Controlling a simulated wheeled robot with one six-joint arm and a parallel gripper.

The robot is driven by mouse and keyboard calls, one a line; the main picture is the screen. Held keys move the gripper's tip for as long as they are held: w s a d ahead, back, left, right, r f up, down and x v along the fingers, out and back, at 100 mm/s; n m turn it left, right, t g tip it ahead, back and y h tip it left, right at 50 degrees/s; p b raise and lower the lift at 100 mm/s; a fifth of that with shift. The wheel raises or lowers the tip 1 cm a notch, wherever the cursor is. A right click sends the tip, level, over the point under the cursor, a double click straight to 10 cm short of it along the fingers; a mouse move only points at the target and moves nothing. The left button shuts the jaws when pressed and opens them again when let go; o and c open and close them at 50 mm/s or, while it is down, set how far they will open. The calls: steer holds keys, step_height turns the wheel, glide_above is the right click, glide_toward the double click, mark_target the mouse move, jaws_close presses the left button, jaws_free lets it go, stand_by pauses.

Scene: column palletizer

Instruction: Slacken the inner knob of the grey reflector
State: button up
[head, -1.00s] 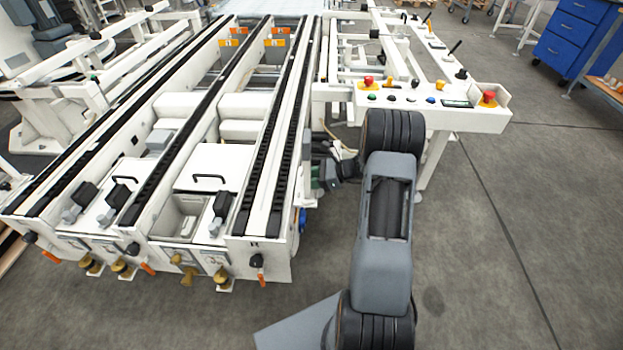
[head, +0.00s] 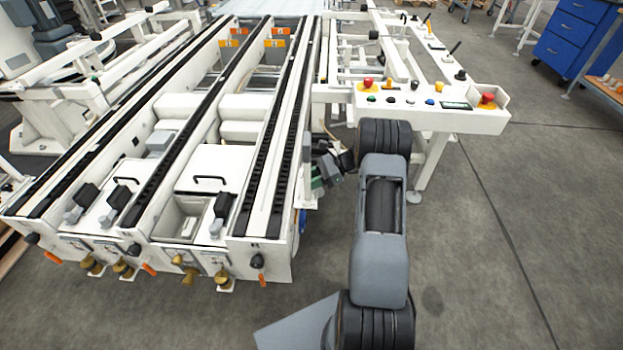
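My arm reaches up from the bottom of the head view and bends left at its top. Its wrist end, with my gripper (head: 322,178), is beside the right side wall of the white conveyor (head: 267,190). A dark and greenish-grey cluster shows there; I cannot tell which parts are fingers or whether they touch anything. I cannot make out the grey reflector or its inner knob for certain; they may be small or hidden by my wrist. Black knobs (head: 257,261) sit on the conveyor's front ends, with orange handles (head: 261,279) below.
A white control panel (head: 450,118) with red emergency buttons (head: 487,100) stands just beyond my arm's bend. Its leg (head: 430,165) reaches the floor to the right. A blue drawer cabinet (head: 575,38) is at the far right. The grey floor (head: 520,240) right of my arm is clear.

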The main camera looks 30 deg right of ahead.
steer(key=shift+w+n+g, duration=0.1)
steer(key=shift+n+g, duration=1)
steer(key=shift+g, duration=0.2)
steer(key=o, duration=0.7)
steer(key=shift+c, duration=0.2)
